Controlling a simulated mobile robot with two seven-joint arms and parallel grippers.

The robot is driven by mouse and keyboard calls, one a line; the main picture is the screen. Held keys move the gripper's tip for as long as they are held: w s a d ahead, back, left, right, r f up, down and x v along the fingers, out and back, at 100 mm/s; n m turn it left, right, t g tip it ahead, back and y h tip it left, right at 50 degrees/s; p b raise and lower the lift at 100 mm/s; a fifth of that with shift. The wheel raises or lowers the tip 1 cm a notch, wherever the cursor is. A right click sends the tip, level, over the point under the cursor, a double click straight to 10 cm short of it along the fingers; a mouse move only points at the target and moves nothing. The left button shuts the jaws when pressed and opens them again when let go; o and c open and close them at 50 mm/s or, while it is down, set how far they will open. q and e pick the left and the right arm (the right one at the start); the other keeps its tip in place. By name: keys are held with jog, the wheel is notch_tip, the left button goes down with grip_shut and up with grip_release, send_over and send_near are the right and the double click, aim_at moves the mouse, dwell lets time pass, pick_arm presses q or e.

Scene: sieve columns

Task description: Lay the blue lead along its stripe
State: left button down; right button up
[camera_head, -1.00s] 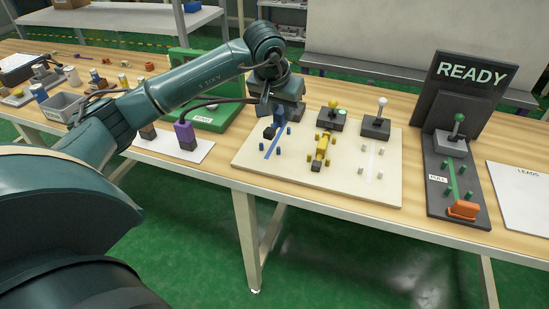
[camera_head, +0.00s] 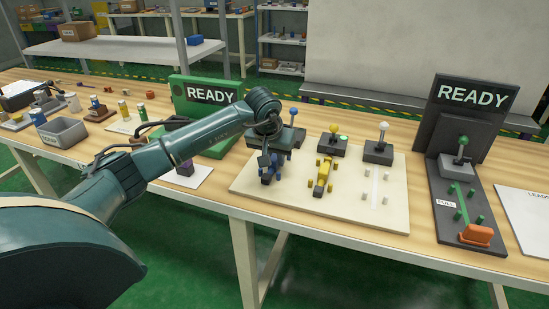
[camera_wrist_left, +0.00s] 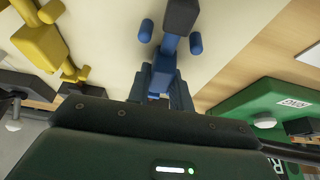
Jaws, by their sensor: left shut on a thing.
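The blue lead (camera_wrist_left: 163,72) lies between the fingers of my left gripper (camera_wrist_left: 158,92) in the left wrist view. Its dark end (camera_wrist_left: 181,15) points away from the gripper, with blue pegs (camera_wrist_left: 146,30) on either side of the lead. In the head view my left gripper (camera_head: 272,160) is low over the left part of the cream board (camera_head: 345,205), shut on the blue lead (camera_head: 268,176). The gripper and lead hide the blue stripe; contact with the board is unclear. My right gripper is not in view.
The yellow lead (camera_head: 322,178) lies between yellow pegs in the board's middle. The white stripe (camera_head: 375,183) is bare between white pegs. Posts with blue (camera_head: 294,111), yellow and white (camera_head: 383,127) knobs stand behind. A dark READY stand (camera_head: 470,120) is right.

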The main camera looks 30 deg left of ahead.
pick_arm(q)
jog(key=shift+f, duration=0.2)
jog(key=c, duration=1.3)
grip_release()
jog(key=shift+o, duration=0.2)
jog(key=shift+r, duration=0.1)
